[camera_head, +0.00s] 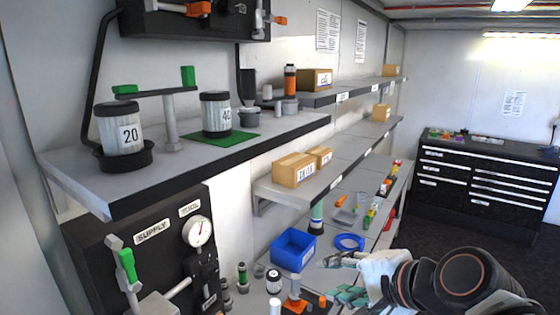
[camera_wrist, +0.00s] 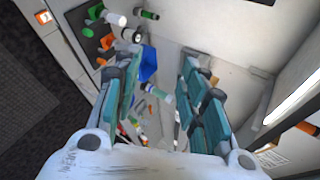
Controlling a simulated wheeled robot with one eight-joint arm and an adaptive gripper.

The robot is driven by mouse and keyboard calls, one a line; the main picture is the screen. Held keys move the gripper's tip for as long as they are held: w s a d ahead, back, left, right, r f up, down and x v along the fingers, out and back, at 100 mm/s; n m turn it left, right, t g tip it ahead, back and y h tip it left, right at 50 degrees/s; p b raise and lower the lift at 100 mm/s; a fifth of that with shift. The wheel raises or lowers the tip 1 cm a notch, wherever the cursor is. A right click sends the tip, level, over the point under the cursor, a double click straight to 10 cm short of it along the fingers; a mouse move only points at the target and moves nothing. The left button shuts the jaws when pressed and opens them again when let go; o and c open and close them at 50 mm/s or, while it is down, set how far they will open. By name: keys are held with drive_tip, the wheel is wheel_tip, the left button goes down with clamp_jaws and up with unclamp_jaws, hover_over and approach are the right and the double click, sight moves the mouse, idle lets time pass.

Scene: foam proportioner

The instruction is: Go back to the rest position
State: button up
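My gripper (camera_head: 340,276) is over the lower workbench in the head view, right of the blue bin and below the upper shelves. In the wrist view its two teal-padded fingers stand wide apart (camera_wrist: 157,75). Nothing is held between them; bench items show in the gap, farther off. My arm reaches in from the lower right of the head view. I cannot tell how high the gripper is above the bench.
A blue bin (camera_head: 293,249) and a blue ring (camera_head: 349,242) are near the gripper. Shelves with cardboard boxes (camera_head: 293,169) and canisters (camera_head: 216,114) overhang the bench. A gauge panel (camera_head: 150,255) is at left. A black drawer cabinet (camera_head: 488,180) stands at right beyond open floor.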

drive_tip(key=s+d+f+n+h+b, duration=0.2)
drive_tip(key=d+f+n+b, duration=0.1)
drive_tip(key=f, duration=0.3)
drive_tip(key=s+d+f+n+g+h+b, duration=0.1)
drive_tip(key=s+d+f+n+h+b, duration=0.1)
drive_tip(key=f+n+b, duration=0.3)
drive_tip(key=s+d+f+n+g+h+b, duration=0.1)
drive_tip(key=s+d+f+n+h+b, duration=0.1)
drive_tip(key=f, duration=0.7)
drive_tip(key=shift+s+d+f+n+b, duration=0.25)
drive_tip(key=shift+s+d+n+b, duration=0.5)
drive_tip(key=shift+d+n+b, duration=0.25)
drive_tip(key=shift+r, duration=0.1)
